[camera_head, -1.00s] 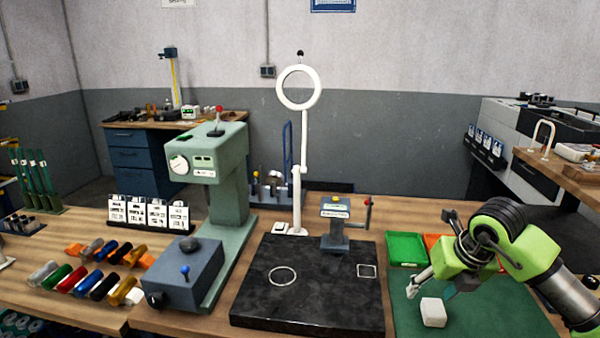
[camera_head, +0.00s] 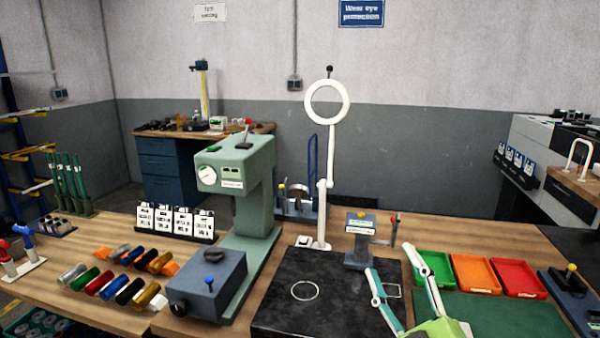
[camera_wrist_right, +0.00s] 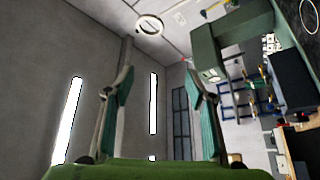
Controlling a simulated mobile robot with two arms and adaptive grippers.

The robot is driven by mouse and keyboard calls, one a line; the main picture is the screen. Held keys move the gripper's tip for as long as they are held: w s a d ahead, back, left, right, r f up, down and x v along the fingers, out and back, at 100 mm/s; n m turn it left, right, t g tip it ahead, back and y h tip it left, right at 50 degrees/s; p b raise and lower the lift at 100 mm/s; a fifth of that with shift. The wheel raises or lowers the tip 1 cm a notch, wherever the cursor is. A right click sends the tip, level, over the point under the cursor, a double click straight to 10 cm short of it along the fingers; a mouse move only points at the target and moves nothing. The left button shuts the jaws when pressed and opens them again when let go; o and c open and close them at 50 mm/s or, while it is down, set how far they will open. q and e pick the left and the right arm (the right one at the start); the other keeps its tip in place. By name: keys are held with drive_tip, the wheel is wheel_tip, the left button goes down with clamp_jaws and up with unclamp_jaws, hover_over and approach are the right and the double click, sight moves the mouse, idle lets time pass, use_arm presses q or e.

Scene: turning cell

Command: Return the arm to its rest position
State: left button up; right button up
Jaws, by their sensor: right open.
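My right gripper (camera_head: 390,259) shows at the bottom of the head view, in front of the black stone plate (camera_head: 330,325) and the green mat (camera_head: 510,318). Its two fingers point up and stand well apart, with nothing between them. The right wrist view also shows the open, empty fingers (camera_wrist_right: 158,73), with wall and ceiling beyond. My left gripper is not in view. The white block seen earlier on the mat cannot be made out; a small pale patch shows beside the gripper.
A green press (camera_head: 240,190) and a white ring lamp (camera_head: 328,185) stand left of the gripper. A small device with a crank (camera_head: 360,240) stands behind it. Green, orange and red trays (camera_head: 520,292) lie to the right. Coloured cylinders (camera_head: 115,285) lie at left.

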drive_tip(key=s+d+f+m+g+h, duration=0.2)
drive_tip(key=s+d+f+m+g, duration=0.1)
drive_tip(key=f, duration=0.4)
drive_tip(key=s+d+f+m+g+h, duration=0.2)
drive_tip(key=d+f+m+g+h, duration=0.15)
drive_tip(key=f, duration=0.45)
drive_tip(key=s+d+f+m+g+h, duration=0.2)
drive_tip(key=s+f+m+g, duration=0.1)
drive_tip(key=f, duration=0.4)
drive_tip(key=s+a+f+m+g+y, duration=0.1)
drive_tip(key=s+a+f+g, duration=0.25)
drive_tip(key=s+f, duration=0.5)
drive_tip(key=s+a+f+g+y, duration=0.2)
drive_tip(key=s+f+g, duration=0.3)
drive_tip(key=s, duration=0.7)
wheel_tip(320, 180, down, 26)
drive_tip(key=s+g, duration=0.1)
drive_tip(key=s+d+f, duration=0.2)
drive_tip(key=s+f, duration=0.6)
drive_tip(key=s+d+f+g, duration=0.1)
drive_tip(key=s+f, duration=0.7)
drive_tip(key=s, duration=0.1)
drive_tip(key=shift+s+d+f+g, duration=0.3)
drive_tip(key=shift+d, duration=0.1)
drive_tip(key=shift+h, duration=0.25)
